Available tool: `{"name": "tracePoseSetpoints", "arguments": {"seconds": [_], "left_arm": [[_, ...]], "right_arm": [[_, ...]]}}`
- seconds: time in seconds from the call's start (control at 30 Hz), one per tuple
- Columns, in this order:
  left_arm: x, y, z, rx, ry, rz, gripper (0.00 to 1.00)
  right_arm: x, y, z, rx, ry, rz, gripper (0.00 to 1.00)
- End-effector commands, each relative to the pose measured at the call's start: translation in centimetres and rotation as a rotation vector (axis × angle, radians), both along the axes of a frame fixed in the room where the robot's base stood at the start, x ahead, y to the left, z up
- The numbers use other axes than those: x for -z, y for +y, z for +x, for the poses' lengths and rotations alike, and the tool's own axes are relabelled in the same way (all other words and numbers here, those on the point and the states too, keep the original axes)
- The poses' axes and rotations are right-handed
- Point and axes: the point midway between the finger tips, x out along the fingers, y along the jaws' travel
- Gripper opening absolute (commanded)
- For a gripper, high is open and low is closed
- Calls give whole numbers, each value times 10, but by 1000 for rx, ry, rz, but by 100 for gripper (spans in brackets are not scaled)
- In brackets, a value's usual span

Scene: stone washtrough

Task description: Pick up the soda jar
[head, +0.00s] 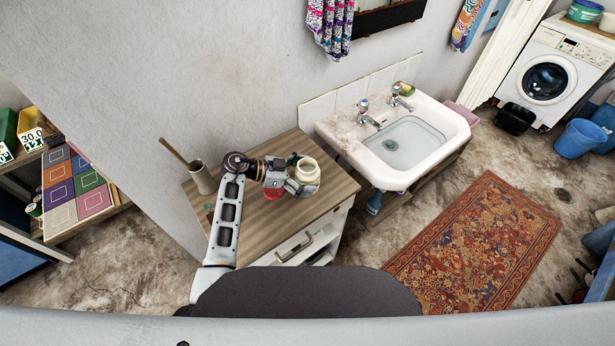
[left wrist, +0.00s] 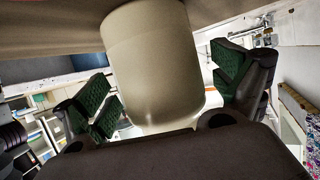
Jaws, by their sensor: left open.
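The cream-coloured soda jar (head: 307,174) stands on the wooden top of a small cabinet (head: 330,200), left of the sink. My left gripper (head: 295,174) is at the jar's left side, its fingers open. In the left wrist view the jar (left wrist: 155,65) fills the space between the two green-padded fingers (left wrist: 165,88). A gap shows beside the left pad; whether the right pad touches the jar I cannot tell. My right gripper is not in view.
A grey pot with a wooden stick (head: 203,178) stands at the cabinet's back left. A red item (head: 272,192) lies under my gripper, partly hidden. The white sink (head: 405,145) is close on the right, and the wall is behind.

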Motion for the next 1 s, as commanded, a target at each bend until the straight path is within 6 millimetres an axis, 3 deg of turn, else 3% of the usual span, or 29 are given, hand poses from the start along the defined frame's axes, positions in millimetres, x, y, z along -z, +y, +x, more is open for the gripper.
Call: {"name": "tracePoseSetpoints", "arguments": {"seconds": [0.53, 1.0], "left_arm": [[1, -2, 1, -1, 0, 0, 95], [1, -2, 1, -1, 0, 0, 35]], "right_arm": [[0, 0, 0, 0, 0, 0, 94], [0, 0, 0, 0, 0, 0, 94]]}}
